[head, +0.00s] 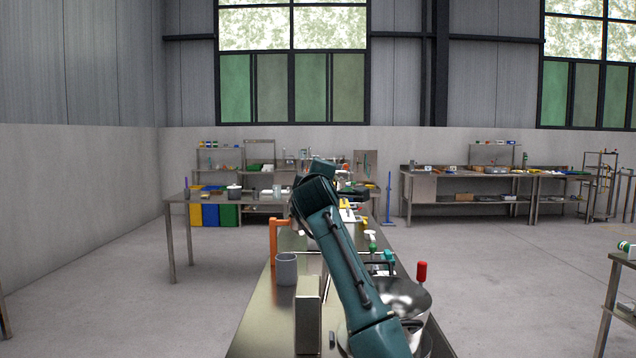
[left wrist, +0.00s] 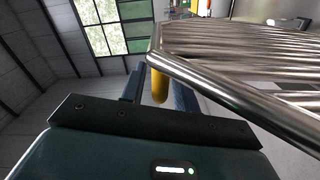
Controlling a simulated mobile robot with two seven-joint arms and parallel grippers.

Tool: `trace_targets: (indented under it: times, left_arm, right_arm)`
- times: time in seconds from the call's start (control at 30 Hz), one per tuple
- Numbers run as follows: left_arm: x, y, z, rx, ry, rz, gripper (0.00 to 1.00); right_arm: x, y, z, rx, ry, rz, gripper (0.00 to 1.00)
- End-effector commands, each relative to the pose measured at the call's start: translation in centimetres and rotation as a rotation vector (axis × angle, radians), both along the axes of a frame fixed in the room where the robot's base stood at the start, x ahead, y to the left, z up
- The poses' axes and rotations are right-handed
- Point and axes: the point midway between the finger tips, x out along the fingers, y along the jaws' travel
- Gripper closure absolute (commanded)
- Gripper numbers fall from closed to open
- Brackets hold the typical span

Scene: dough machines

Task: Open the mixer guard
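The mixer guard (left wrist: 235,60) shows in the left wrist view as a frame of shiny parallel metal bars, filling the upper right. A yellow rounded handle (left wrist: 160,86) stands by the near corner of its frame. My left gripper (left wrist: 160,95) has its dark fingers on either side of this handle. I cannot tell whether they press on it. In the head view a teal arm of mine rises through the middle, and its gripper is not clearly seen. I cannot make out the guard there. My right gripper is not in view.
In the head view a metal bowl (head: 402,294) and a red knob (head: 422,272) are right of my arm. A grey cup (head: 286,269) and an orange upright frame (head: 273,243) stand left on the metal bench (head: 258,318). Open floor lies on both sides.

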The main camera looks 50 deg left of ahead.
Motion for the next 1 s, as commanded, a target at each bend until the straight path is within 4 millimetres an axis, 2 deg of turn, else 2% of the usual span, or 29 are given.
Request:
trace_targets:
  times: [0.37,0.47,0.8,1.0]
  left_arm:
    - [-0.2,-0.5,-0.1,-0.001,-0.001,-0.004,0.66]
    - [-1.0,-1.6,-0.2,-0.001,-0.002,-0.003,0.66]
    - [-5.9,-7.2,-0.2,0.0,-0.004,-0.004,0.66]
    - [-7.9,-9.4,-0.1,-0.001,-0.002,-0.002,0.66]
  right_arm:
    - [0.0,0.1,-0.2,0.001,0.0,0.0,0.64]
    - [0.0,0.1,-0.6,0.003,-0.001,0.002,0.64]
    - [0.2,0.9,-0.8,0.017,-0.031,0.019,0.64]
    - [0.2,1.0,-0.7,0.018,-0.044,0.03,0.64]
